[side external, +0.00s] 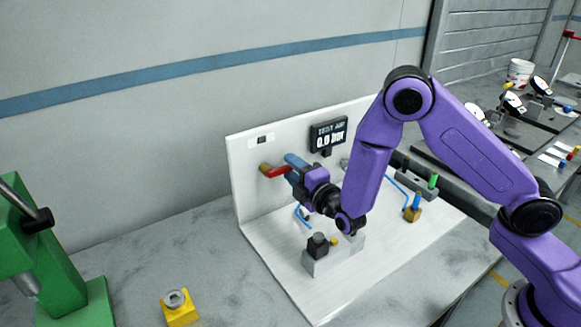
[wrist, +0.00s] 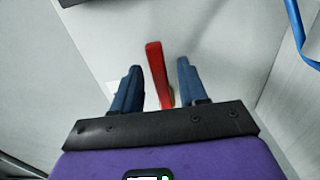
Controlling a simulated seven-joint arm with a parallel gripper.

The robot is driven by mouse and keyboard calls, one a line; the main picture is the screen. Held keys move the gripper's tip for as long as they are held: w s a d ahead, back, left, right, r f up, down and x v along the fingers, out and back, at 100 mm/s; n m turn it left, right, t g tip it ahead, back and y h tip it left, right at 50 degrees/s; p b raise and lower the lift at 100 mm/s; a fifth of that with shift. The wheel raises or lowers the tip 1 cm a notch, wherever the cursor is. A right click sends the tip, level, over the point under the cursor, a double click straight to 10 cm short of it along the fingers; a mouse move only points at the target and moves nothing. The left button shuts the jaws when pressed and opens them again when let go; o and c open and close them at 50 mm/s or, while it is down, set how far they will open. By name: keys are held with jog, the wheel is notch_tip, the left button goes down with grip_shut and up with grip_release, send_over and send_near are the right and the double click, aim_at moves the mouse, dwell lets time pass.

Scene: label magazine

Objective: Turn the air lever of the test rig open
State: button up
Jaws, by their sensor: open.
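The red air lever (side external: 277,171) sits on the upright white panel of the test rig (side external: 247,205), with a brass-coloured part at its left end. In the side view it lies roughly along the panel, partly behind my gripper (side external: 289,168). In the wrist view, the red lever (wrist: 155,70) runs between the two blue fingers of my gripper (wrist: 160,74), with a visible gap on each side. The fingers are apart and hold nothing. The display (side external: 328,136) on the panel reads 0.0 bar. The lever's pivot is mostly hidden in the wrist view.
A grey block with a black knob (side external: 318,245) stands on the rig's base below my gripper. Blue tubing (side external: 397,186) and a brass fitting (side external: 412,214) lie to the right. A green press (side external: 60,270) and a yellow block (side external: 179,311) stand at the left.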

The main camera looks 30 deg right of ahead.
jog(key=shift+w, duration=0.8)
jog(key=shift+c, duration=0.3)
grip_shut()
